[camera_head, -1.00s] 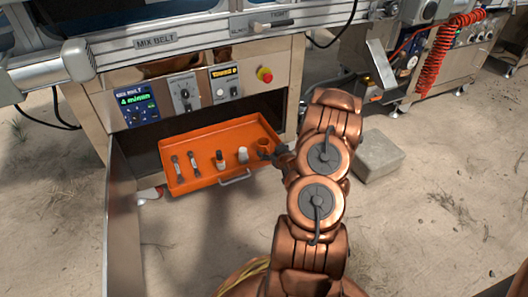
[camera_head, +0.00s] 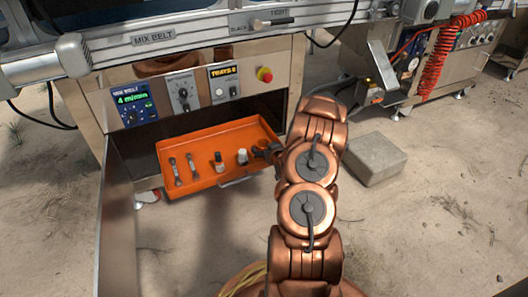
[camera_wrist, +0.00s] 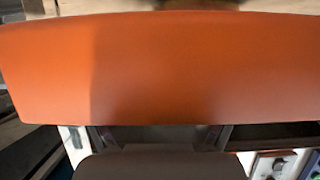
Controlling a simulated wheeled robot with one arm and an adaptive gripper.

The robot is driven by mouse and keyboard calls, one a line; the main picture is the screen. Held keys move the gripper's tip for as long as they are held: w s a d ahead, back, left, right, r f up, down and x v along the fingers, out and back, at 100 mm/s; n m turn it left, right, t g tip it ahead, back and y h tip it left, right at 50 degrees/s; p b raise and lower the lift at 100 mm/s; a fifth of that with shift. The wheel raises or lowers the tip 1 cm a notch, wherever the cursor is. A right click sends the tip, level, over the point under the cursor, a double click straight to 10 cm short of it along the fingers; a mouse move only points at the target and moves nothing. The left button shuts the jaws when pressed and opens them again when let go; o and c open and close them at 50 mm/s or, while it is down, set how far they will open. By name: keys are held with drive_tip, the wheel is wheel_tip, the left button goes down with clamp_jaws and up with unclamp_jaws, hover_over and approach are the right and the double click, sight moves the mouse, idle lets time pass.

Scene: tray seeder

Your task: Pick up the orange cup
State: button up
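My gripper (camera_head: 264,151) is at the right end of the orange tray (camera_head: 207,184), reaching in over its rim. The small orange cup stood at that end a second ago. Now my dark fingers cover its place, and I cannot make out the cup clearly against the orange tray. In the wrist view a broad orange surface (camera_wrist: 180,70), which appears to be the tray's outer wall, fills most of the picture. It hides the fingertips and whatever is between them. I cannot tell whether the fingers touch the cup.
A white-grey bottle (camera_head: 242,156), a dark-topped bottle (camera_head: 219,163) and two slim metal tools (camera_head: 176,172) (camera_head: 193,167) are in the tray left of my gripper. A control panel (camera_head: 187,91) is above the tray. A grey block (camera_head: 375,160) lies on the ground to the right.

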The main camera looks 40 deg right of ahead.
drive_tip(key=c, duration=1.1)
drive_tip(key=shift+r, duration=0.15)
